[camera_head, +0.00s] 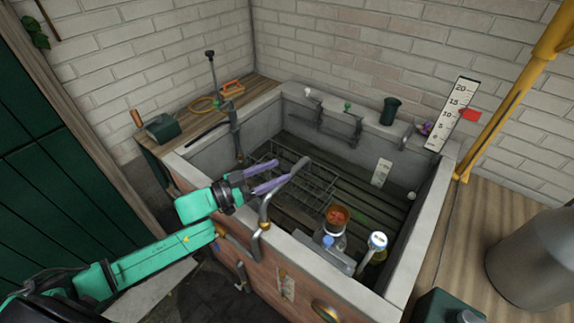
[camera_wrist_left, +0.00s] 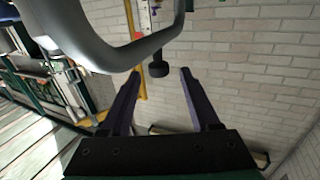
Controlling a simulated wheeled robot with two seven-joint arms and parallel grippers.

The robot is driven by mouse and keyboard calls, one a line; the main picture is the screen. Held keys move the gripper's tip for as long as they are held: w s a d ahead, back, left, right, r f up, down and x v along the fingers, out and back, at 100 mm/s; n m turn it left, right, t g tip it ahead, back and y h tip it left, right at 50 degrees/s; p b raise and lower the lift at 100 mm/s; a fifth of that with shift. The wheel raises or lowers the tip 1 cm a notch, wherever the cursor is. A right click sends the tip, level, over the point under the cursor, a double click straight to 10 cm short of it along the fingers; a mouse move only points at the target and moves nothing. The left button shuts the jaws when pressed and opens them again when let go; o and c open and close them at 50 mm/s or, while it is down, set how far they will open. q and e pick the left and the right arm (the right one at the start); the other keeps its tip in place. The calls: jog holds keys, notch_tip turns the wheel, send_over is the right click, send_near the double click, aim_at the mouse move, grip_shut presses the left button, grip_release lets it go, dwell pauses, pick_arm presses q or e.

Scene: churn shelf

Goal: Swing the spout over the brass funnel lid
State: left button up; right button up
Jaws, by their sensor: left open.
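The spout (camera_head: 264,208) is a bent grey pipe rising from the basin's front wall, its upper end curving back over the basin. The brass funnel lid, as best I can tell, is the copper-orange top (camera_head: 338,215) of a glass vessel inside the basin, right of the spout. My left gripper (camera_head: 282,171) is open, its purple fingers beside the spout's upper bend. In the left wrist view the grey pipe (camera_wrist_left: 110,52) crosses above my open fingers (camera_wrist_left: 160,74); a dark knob (camera_wrist_left: 158,69) appears between them. I cannot tell whether they touch the pipe. My right gripper is not in view.
The stone basin (camera_head: 450,165) holds a wire rack (camera_head: 300,182) and a white-topped item (camera_head: 377,241) near the vessel. A yellow pipe (camera_head: 510,95) and a metal churn (camera_head: 535,255) stand at the right.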

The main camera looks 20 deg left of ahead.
aim_at(286, 167)
pick_arm(q)
jog(key=x, duration=0.2)
jog(key=shift+w+d+r, duration=0.25)
jog(key=shift+w+d, duration=0.05)
jog(key=shift+w+d+f, duration=0.15)
jog(key=shift+w+d, duration=0.1)
jog(key=shift+d, duration=0.05)
grip_shut()
dwell(1.0)
